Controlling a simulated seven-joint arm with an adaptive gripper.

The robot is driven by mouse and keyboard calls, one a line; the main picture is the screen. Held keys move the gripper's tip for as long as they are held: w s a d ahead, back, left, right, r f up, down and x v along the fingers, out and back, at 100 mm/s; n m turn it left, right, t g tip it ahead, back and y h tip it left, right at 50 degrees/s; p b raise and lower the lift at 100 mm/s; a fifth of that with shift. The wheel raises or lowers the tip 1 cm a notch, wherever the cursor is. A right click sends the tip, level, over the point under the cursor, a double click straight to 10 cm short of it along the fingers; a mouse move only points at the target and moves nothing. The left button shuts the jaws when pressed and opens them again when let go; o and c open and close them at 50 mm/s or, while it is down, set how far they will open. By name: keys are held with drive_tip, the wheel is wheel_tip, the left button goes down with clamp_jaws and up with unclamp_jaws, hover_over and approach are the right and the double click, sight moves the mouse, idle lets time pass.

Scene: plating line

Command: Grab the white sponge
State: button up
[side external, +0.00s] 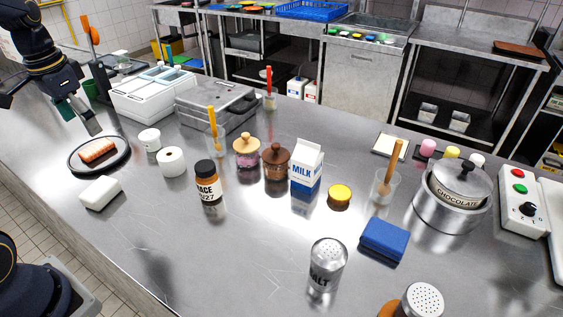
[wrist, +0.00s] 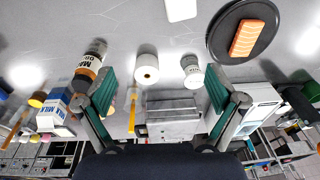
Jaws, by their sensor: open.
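The white sponge (side external: 100,192) is a pale rectangular block lying flat on the steel counter, near its front left edge. In the wrist view the white sponge (wrist: 182,9) shows at the top edge, partly cut off by the frame. My gripper (side external: 80,120) hangs above the counter at the far left, beyond the dark plate and farther back than the sponge. In the wrist view my gripper (wrist: 162,92) has its two green-padded fingers spread wide with nothing held between them. The gripper and sponge are clearly apart.
A dark round plate (side external: 72,163) with a salmon piece (side external: 97,151) lies just behind the sponge. The counter in front of the bottle is clear.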

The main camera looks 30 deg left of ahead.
drive_tip(key=n+g, duration=0.1)
drive_tip(key=n, duration=0.1)
approach(95, 189)
drive_tip(key=shift+h, duration=0.3)
drive_tip(key=f, duration=0.4)
drive_tip(key=shift+a+f, duration=0.15)
drive_tip(key=shift+a, duration=0.05)
drive_tip(key=shift+f, duration=3.15)
drive_tip(key=shift+w, duration=0.1)
drive_tip(key=shift+c, duration=0.3)
drive_tip(key=c, duration=1)
drive_tip(key=shift+r, duration=0.1)
